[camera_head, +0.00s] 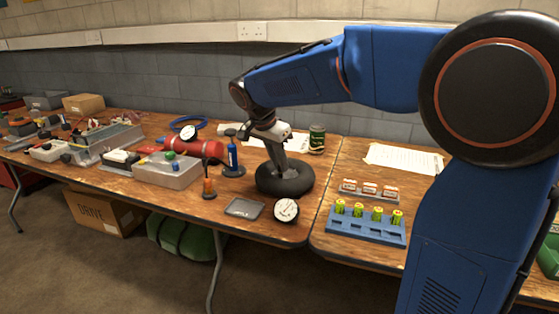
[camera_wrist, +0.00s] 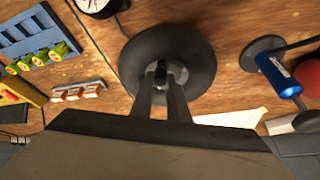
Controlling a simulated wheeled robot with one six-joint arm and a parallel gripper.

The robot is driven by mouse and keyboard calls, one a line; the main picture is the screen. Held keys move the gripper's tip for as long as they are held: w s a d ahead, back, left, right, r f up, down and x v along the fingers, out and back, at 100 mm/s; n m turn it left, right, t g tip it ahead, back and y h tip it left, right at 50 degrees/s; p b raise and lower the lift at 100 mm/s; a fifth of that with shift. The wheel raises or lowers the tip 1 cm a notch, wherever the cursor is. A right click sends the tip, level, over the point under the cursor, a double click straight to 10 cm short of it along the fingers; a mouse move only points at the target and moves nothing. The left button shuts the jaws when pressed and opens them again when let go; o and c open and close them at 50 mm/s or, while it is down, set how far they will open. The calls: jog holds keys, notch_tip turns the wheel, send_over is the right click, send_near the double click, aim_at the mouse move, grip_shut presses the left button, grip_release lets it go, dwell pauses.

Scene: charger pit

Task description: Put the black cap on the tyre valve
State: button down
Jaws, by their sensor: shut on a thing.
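The black tyre (camera_head: 297,184) lies flat on the wooden bench, and it also shows in the wrist view (camera_wrist: 200,52) with a grey hub at its middle. My gripper (camera_head: 279,166) reaches down over the tyre's centre. In the wrist view my gripper's (camera_wrist: 161,80) two fingers are close together over the hub. They are shut on a small dark thing at their tips, which looks like the black cap (camera_wrist: 160,72). The tyre valve cannot be told apart from it. Whether the cap touches the valve cannot be seen.
A round gauge (camera_head: 286,210) and a small dark tray (camera_head: 243,208) lie in front of the tyre. A blue cylinder on a stand (camera_head: 232,158) is left of it. A blue battery holder (camera_head: 365,237) is to the right. A green can (camera_head: 317,139) stands behind.

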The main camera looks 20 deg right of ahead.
jog(key=shift+f, duration=0.1)
jog(key=c, duration=1.6)
grip_release()
jog(key=shift+c, duration=0.2)
jog(key=v, duration=1.7)
jog(key=shift+a, duration=0.1)
